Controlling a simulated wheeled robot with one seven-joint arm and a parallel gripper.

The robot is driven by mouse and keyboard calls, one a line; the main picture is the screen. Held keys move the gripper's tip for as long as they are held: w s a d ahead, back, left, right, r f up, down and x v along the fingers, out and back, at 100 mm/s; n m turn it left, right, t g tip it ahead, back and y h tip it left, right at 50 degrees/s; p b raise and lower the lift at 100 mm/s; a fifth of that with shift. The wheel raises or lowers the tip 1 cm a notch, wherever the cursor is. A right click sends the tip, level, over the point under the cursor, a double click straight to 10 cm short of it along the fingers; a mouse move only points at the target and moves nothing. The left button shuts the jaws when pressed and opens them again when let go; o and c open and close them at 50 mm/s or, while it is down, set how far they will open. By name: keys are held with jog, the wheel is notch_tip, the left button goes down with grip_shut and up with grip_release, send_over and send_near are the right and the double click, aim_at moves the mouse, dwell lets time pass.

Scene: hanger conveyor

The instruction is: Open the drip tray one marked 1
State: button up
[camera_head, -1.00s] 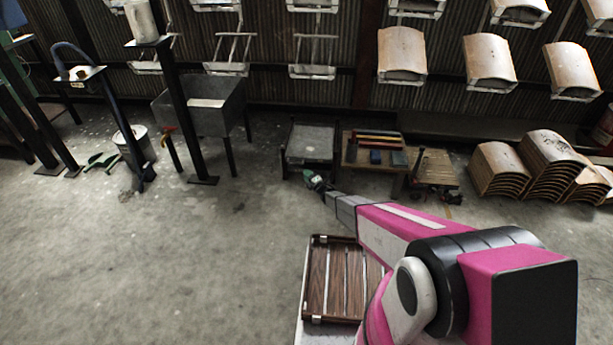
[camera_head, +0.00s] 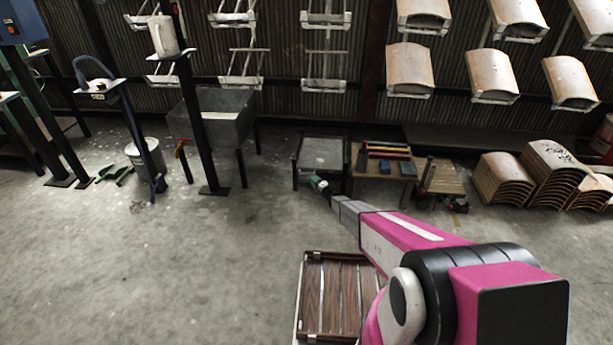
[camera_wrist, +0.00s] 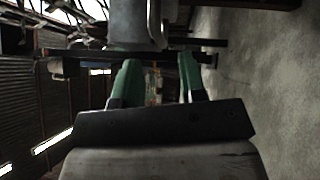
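I cannot make out a drip tray marked 1, or any number 1, in either view. A grey metal basin on legs (camera_head: 247,113) stands left of centre at the back in the head view. My gripper (camera_head: 320,186) is small there, at the end of my pink arm, in front of a low dark stand. In the wrist view my gripper (camera_wrist: 159,82) shows two green fingers spread apart with nothing held between them. A pale metal part and a dark horizontal bar lie beyond the fingers, too dim to name.
A grey-topped stand (camera_head: 322,153) and a low wooden table with coloured blocks (camera_head: 384,163) stand at the back. Stacked curved tiles (camera_head: 550,170) are at right. Black posts (camera_head: 201,130) and a bucket (camera_head: 148,158) are at left. The concrete floor at left front is clear.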

jog(key=x, duration=0.6)
jog(key=shift+w+a+r, duration=0.1)
jog(key=shift+w+a, duration=0.1)
grip_shut()
